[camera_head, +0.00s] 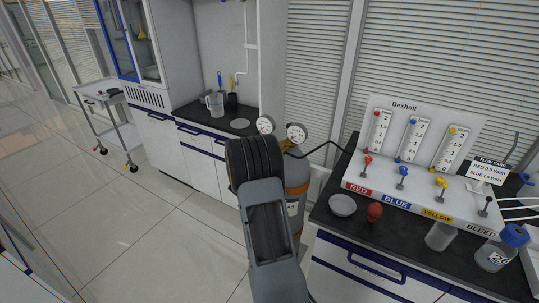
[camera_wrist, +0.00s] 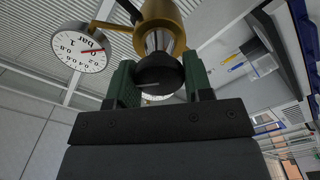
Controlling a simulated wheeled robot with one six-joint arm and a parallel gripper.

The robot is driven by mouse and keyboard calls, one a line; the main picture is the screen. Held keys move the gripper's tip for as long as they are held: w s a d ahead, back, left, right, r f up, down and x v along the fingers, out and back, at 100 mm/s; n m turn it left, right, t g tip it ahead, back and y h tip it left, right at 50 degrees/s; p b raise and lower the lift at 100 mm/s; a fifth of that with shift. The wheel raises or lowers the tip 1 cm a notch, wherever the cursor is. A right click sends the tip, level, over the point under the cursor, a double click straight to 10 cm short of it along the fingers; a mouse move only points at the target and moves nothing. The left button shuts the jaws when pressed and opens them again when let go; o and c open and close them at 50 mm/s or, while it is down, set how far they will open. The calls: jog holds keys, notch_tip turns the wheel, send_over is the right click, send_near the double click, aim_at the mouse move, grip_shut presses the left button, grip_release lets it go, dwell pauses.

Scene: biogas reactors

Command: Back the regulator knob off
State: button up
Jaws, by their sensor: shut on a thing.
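In the wrist view the regulator knob (camera_wrist: 158,73) is a black, round cap below the brass regulator body (camera_wrist: 160,14). The green fingers of my gripper (camera_wrist: 160,82) stand on either side of it, shut on it. A white gauge (camera_wrist: 80,47) marked in bar, with a red needle, is attached at left. In the head view two gauges (camera_head: 296,132) (camera_head: 265,125) show above the grey and orange gas cylinder (camera_head: 298,187). My arm hides the knob and most of the regulator there.
Right of the cylinder, a dark bench holds the flow panel (camera_head: 415,135) with three flowmeters and coloured valves, a white bowl (camera_head: 342,205), a red bulb (camera_head: 375,212) and bottles. Left, a counter holds a jug (camera_head: 215,103); a trolley (camera_head: 105,105) stands beyond. The floor at left is clear.

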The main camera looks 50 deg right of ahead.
jog(key=n+p, duration=0.2)
jog(key=n, duration=0.2)
jog(key=shift+p, duration=0.35)
jog(key=shift+f+n+p, duration=0.15)
jog(key=shift+n+p, duration=0.65)
jog(key=shift+n, duration=1.3)
jog(key=o, duration=0.9)
jog(key=shift+a, duration=0.1)
jog(key=b+v, duration=0.2)
jog(key=v, duration=1.1)
jog(key=shift+a, duration=0.35)
jog(key=shift+f, duration=0.1)
